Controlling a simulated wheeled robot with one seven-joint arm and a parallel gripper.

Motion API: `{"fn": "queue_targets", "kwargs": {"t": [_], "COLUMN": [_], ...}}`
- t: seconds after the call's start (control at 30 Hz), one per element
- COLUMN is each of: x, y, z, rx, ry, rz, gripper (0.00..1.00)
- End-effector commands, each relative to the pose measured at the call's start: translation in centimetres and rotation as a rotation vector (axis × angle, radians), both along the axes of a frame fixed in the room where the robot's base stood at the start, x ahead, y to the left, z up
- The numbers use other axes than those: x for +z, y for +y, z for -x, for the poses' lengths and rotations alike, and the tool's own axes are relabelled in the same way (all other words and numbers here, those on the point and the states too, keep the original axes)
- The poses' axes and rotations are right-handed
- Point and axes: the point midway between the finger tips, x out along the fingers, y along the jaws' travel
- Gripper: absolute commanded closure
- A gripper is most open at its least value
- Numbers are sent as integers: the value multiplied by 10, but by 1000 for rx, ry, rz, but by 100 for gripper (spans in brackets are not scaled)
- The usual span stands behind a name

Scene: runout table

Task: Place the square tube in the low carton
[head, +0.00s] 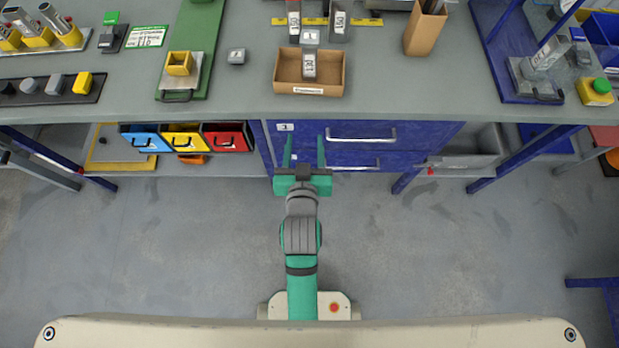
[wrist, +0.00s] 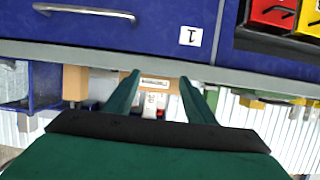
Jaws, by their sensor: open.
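The low carton (head: 283,88) is an open brown box near the table's front edge, with a white label on its front. A grey labelled piece that looks like a square tube (head: 309,66) stands in it, its top above the carton's back wall. My gripper (head: 304,142) is open and empty, in front of the table edge and apart from the carton. In the wrist view the carton (wrist: 178,84) shows upside down beyond the open fingers of my gripper (wrist: 159,80). The contents there are too small to tell.
Two other labelled pieces, one left (head: 294,22) and one right (head: 338,26), stand behind the carton. A small grey block (head: 236,56) is to its left, and a tall brown box (head: 425,30) is at the back right. Blue drawers (head: 385,145) lie below the tabletop. The tabletop right of the carton is clear.

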Motion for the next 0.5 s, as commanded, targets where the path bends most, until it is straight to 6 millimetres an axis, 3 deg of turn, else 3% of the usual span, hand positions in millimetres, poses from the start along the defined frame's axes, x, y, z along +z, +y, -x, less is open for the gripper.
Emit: {"fn": "queue_targets", "kwargs": {"t": [0.03,0.2,0.5], "x": [-12,-32,-45], "y": [0,-1,-5], "z": [17,65,156], "rx": [3,10,16], "ry": [6,-12,-46], "rz": [-1,-3,-3], "gripper": [50,50,50]}}
